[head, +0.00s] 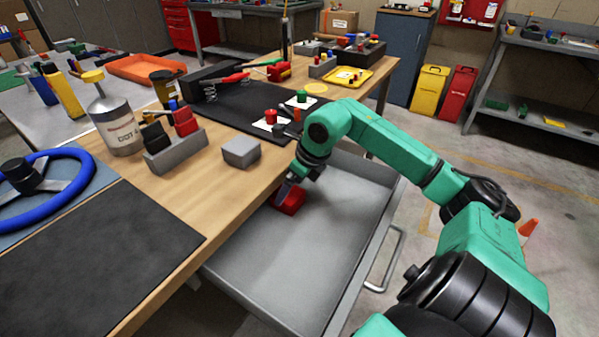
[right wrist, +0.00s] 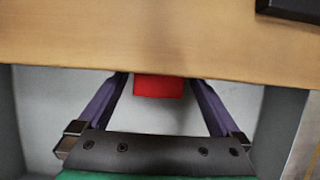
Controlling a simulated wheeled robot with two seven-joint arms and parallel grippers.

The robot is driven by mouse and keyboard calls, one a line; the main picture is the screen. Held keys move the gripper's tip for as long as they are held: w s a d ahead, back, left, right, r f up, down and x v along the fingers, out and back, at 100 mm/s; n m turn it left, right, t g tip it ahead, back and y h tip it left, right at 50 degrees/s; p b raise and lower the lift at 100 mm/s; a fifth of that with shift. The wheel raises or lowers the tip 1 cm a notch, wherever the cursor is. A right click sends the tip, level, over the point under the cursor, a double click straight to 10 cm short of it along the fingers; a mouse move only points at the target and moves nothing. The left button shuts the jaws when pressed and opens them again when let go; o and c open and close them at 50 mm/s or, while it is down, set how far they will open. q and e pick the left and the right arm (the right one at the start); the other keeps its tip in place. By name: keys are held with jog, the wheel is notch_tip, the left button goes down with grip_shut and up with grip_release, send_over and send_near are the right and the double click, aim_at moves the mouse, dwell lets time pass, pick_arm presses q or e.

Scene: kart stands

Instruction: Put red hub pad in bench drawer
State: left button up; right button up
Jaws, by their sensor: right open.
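The red hub pad (head: 290,199) lies in the open bench drawer (head: 290,262), toward its back end near the bench edge. The pad also shows in the right wrist view (right wrist: 158,87), partly hidden under the bench top's edge. My right gripper (head: 281,193) reaches down into the drawer at the pad. In the right wrist view its two purple fingers (right wrist: 159,88) are spread wide, one on each side of the pad, with gaps between. The drawer's grey floor shows around the pad. My left gripper is not in view.
The wooden bench top (head: 225,185) overhangs the drawer's back. A grey block (head: 241,152), a grey holder (head: 175,155), a can (head: 117,128) and a blue steering wheel (head: 40,185) stand on it. The drawer's handle (head: 388,262) faces right. The rest of the drawer floor is clear.

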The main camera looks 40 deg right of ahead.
jog(key=a+b+v, duration=0.1)
jog(key=v, duration=0.7)
jog(key=shift+d+r, duration=0.3)
jog(key=shift+d, duration=0.15)
jog(key=shift+s+r, duration=0.1)
